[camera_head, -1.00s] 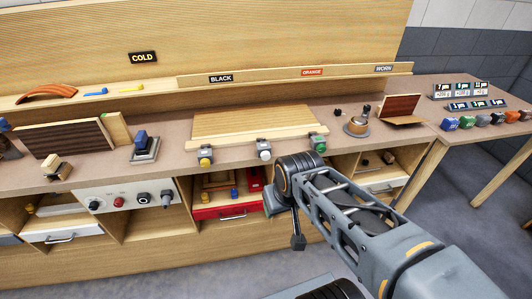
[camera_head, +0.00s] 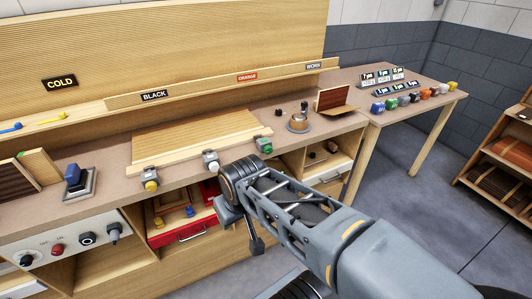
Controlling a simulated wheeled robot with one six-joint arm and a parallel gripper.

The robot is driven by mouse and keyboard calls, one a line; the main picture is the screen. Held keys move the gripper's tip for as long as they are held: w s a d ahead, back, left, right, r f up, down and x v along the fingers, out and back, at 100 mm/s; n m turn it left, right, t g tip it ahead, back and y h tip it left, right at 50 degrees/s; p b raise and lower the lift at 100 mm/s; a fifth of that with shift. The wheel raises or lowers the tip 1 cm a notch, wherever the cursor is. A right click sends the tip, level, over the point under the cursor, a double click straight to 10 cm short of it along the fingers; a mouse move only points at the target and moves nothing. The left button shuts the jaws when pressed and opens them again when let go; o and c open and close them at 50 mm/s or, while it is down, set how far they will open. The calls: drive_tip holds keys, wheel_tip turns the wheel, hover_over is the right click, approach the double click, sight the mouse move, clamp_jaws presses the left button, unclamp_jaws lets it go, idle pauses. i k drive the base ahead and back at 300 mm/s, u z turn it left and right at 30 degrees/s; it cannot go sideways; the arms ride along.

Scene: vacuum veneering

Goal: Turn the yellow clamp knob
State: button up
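The yellow clamp knob (camera_head: 151,186) is at the bench's front edge, on the left one of three clamps along the front of a pale wooden board (camera_head: 190,136). A white-grey clamp knob (camera_head: 212,165) is in the middle and a green one (camera_head: 264,146) at the right. My arm reaches in from the lower right. My gripper (camera_head: 256,244) hangs in front of the bench, below and right of the yellow knob and apart from it. Its fingers are small and dark here, so I cannot tell whether they are open or shut.
A red drawer (camera_head: 182,234) is under the bench, beside a panel with dark and red knobs (camera_head: 57,249). A blue-handled block (camera_head: 75,180) stands left of the board. A brass round device (camera_head: 298,122) stands right. Coloured blocks (camera_head: 403,99) line the right table. Open floor lies right.

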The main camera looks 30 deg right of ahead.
sight(151, 186)
drive_tip(key=k, duration=0.5)
drive_tip(key=z, duration=0.95)
drive_tip(key=i, duration=0.85)
drive_tip(key=u, duration=2.75)
